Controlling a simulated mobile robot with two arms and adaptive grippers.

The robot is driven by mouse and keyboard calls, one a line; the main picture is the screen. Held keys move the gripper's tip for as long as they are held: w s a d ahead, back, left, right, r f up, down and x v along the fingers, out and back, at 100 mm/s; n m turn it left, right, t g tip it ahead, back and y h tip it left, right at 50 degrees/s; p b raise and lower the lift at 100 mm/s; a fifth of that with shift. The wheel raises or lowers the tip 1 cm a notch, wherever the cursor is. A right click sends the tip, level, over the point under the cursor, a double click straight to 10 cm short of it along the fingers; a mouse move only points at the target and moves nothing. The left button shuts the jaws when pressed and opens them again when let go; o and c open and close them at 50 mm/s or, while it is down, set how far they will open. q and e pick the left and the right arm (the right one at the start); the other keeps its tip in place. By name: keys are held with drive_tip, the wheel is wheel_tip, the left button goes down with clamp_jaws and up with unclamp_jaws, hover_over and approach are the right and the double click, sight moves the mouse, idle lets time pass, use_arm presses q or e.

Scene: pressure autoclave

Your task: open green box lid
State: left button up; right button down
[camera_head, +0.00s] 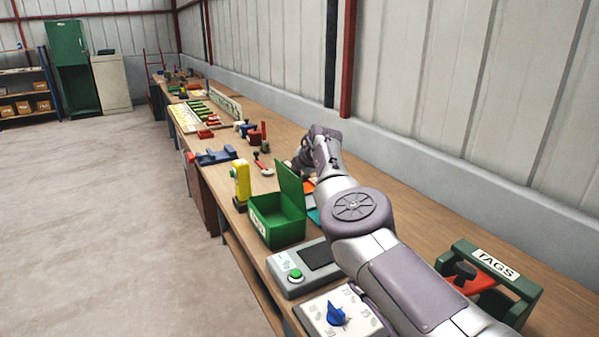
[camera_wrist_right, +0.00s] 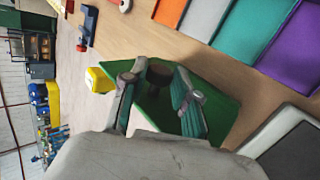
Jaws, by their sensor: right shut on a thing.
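The green box (camera_head: 275,222) stands on the workbench with its lid (camera_head: 291,185) swung up, roughly upright, and its inside exposed. My right gripper (camera_head: 303,166) is behind the lid, partly hidden by my own arm. In the right wrist view, the gripper (camera_wrist_right: 157,88) has its two fingers on either side of a dark round knob (camera_wrist_right: 160,73) against the green lid (camera_wrist_right: 215,100). It is shut on the lid by this knob. The exact finger contact is hard to see. My left gripper is not in view.
A yellow device (camera_head: 241,182) stands just left of the box. A grey panel with a green button (camera_head: 296,273) and a blue dial (camera_head: 337,314) are in front. A green TAGS holder (camera_head: 490,268) is at right. Coloured trays (camera_wrist_right: 228,28) lie close to the gripper.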

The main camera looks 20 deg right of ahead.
drive_tip(key=shift+s+f, duration=0.1)
drive_tip(key=shift+f, duration=0.3)
drive_tip(key=c, duration=1.1)
unclamp_jaws()
drive_tip(key=shift+c, duration=0.2)
drive_tip(key=shift+o, duration=1.3)
drive_tip(key=shift+d, duration=0.2)
drive_tip(key=shift+a+r, duration=0.1)
drive_tip(key=shift+r, duration=0.1)
drive_tip(key=v, duration=1.1)
drive_tip(key=shift+s+r, duration=0.2)
drive_tip(key=shift+r, duration=0.05)
